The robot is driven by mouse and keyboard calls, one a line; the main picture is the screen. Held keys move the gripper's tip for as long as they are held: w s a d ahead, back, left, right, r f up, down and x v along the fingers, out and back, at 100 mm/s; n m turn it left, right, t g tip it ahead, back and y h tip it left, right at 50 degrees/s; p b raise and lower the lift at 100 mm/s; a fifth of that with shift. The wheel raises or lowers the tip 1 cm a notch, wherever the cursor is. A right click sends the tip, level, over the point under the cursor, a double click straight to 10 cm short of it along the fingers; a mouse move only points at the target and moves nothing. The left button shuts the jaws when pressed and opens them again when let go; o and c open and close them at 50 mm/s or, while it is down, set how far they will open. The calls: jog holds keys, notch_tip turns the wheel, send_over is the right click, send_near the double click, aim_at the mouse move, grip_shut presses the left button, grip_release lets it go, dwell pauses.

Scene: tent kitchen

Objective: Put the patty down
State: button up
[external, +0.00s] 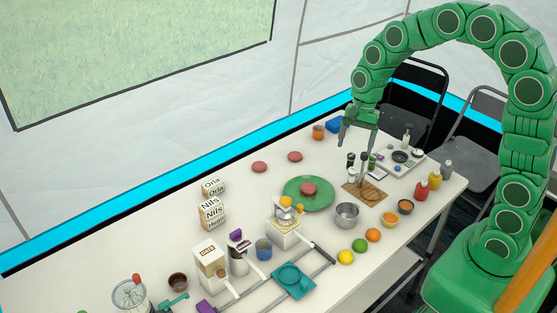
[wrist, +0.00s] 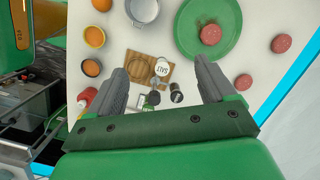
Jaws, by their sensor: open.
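One brown-pink patty (external: 308,189) lies on the green plate (external: 290,192) in mid-table; in the wrist view this patty (wrist: 211,34) sits near the lower part of the plate (wrist: 192,44). Two more patties lie apart on the bare table, one farther left (external: 259,168) and one behind the plate (external: 295,156); they also show in the wrist view, right of the plate (wrist: 281,43) and below it (wrist: 243,82). My gripper (external: 358,142) is open and empty, raised above the far right table. In the wrist view its spread fingers (wrist: 162,72) hold nothing and frame the shakers.
A wooden board (external: 372,198) with shakers and dark bottles close by stands below my gripper. A metal pot (external: 347,215), small bowls, fruit and red and yellow bottles are nearer the front. Lettered blocks (external: 211,209) stand left. The table is clear around the two loose patties.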

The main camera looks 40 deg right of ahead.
jog(key=s+d+r+n, duration=0.2)
jog(key=s+n, duration=0.2)
jog(key=s, duration=0.6)
jog(key=s+d+r+n+h, duration=0.1)
jog(key=s+d+r+n, duration=0.1)
jog(key=s, duration=0.9)
jog(key=s+d+r+n+g+h, duration=0.1)
jog(key=s+d+r+n, duration=0.2)
jog(key=s+n, duration=0.3)
jog(key=s+d, duration=0.1)
jog(key=s, duration=0.3)
jog(key=shift+s, duration=0.35)
jog(key=shift+r, duration=0.1)
jog(key=shift+o, duration=0.5)
